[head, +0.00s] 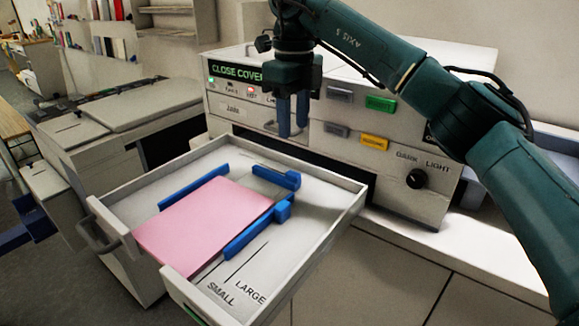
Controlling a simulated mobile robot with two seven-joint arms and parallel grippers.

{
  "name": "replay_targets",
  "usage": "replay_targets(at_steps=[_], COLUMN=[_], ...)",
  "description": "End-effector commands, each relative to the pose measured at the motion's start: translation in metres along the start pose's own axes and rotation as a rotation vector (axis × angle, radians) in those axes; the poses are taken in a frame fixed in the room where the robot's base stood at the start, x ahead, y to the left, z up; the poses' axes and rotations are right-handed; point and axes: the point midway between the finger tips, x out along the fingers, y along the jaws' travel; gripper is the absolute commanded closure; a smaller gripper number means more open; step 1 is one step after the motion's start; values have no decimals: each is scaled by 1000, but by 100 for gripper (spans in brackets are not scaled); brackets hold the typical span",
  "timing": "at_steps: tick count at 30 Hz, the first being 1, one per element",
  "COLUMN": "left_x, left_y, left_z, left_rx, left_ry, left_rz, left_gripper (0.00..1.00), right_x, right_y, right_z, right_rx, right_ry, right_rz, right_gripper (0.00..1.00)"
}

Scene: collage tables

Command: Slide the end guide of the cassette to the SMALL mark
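The cassette (335,215) is a pale open tray pulled out of the machine, with a handle on its left. A pink paper stack (200,225) lies in it. One blue guide (195,186) runs along the stack's far left side. A blue guide (258,228) with a block lies along the stack's right edge, beside the SMALL (221,294) and LARGE (250,292) marks. A short blue guide (277,178) sits at the back. I cannot tell for certain which is the end guide. My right gripper (293,131) hangs above and behind the tray, fingers apart, empty. My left gripper is not visible.
The machine front (385,165) stands behind the tray, with colored buttons, a dark knob (416,179) and a lit CLOSE COVER display (237,73). A white counter (450,255) is at right. Another grey unit (125,105) stands at left. Space above the tray is clear.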

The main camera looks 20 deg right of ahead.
Motion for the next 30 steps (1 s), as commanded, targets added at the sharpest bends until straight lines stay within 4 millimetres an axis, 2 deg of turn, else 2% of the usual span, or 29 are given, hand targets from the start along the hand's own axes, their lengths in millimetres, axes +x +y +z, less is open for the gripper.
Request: replay_targets(at_steps=[1, 6, 12, 15, 21, 28, 30], left_x=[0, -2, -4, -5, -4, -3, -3], left_y=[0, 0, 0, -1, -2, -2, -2], left_z=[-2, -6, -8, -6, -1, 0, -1], left_rx=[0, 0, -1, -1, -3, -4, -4], left_ry=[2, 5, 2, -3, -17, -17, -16], left_rz=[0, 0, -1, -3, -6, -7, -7], left_gripper=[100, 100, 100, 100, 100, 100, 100], right_x=[12, 49, 84, 95, 104, 105, 105], right_y=[0, 0, 0, 0, 0, 0, 0], right_z=[-1, -1, -1, -1, 0, 0, 0], right_rx=[0, 1, 1, 1, 3, 2, 2], right_ry=[4, 4, 3, 3, 0, 0, 0], right_rz=[1, 0, -1, -1, -2, -2, -2], right_gripper=[61, 61, 61, 61, 61, 61, 67])
